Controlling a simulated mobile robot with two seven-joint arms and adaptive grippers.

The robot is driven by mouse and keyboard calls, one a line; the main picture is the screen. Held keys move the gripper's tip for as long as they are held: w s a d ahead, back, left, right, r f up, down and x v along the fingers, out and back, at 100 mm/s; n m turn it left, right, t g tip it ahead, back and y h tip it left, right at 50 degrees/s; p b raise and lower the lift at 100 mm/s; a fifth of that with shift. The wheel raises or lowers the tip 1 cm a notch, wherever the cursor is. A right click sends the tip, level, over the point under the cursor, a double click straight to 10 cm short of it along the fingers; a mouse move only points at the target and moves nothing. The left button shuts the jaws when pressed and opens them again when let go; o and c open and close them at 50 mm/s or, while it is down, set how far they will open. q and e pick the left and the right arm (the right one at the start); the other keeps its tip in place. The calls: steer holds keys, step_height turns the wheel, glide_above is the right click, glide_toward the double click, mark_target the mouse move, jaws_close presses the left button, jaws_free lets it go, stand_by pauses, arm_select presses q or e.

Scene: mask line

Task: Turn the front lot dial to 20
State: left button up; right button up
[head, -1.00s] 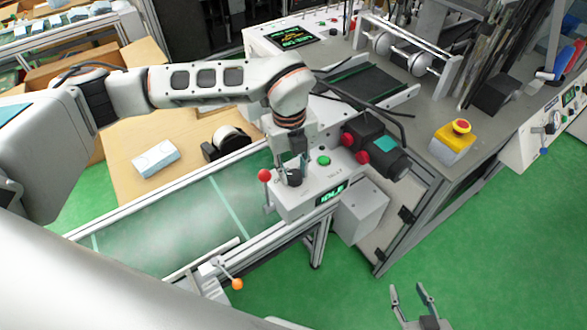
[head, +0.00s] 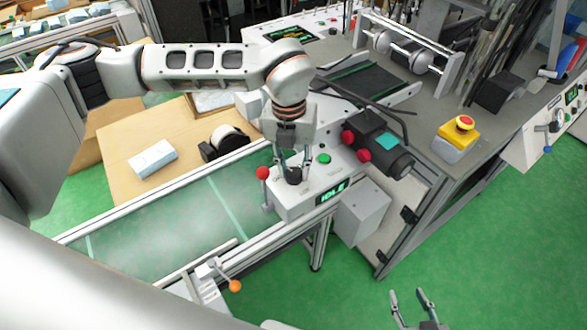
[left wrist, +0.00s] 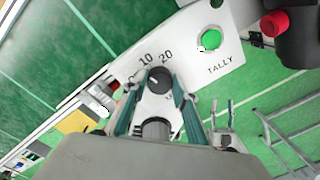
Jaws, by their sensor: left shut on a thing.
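The front lot dial (head: 293,175) is a dark round knob on the white control box (head: 290,205), whose screen (head: 332,193) reads IDLE. In the left wrist view the dial (left wrist: 158,78) sits beside the printed numbers 10 and 20. I cannot tell surely which number its mark points at. My left gripper (head: 292,168) reaches down from above, with one finger on each side of the dial, and is shut on it. My right gripper (head: 415,297) is at the bottom edge of the head view, fingers apart and empty.
A green button (head: 324,159) is just behind the dial, and a red-knobbed lever (head: 262,173) is to its left. A dark motor unit with red knobs (head: 375,145) stands at the right. The green conveyor (head: 180,215) runs left. A yellow emergency stop (head: 458,135) is farther right.

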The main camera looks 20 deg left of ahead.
mark_target(295, 170)
arm_select(q)
steer(key=m, duration=0.6)
steer(key=shift+w+b, duration=0.1)
steer(key=shift+b, duration=0.25)
steer(key=m, duration=0.6)
steer(key=shift+d+r+m, duration=0.1)
steer(key=shift+d+m, duration=0.1)
steer(key=shift+m, duration=0.2)
steer(key=o, duration=1.1)
steer(key=shift+g, duration=0.3)
steer(key=r, duration=1.2)
steer(key=shift+w+a, duration=0.15)
steer(key=shift+w, duration=0.05)
steer(key=shift+f, duration=0.1)
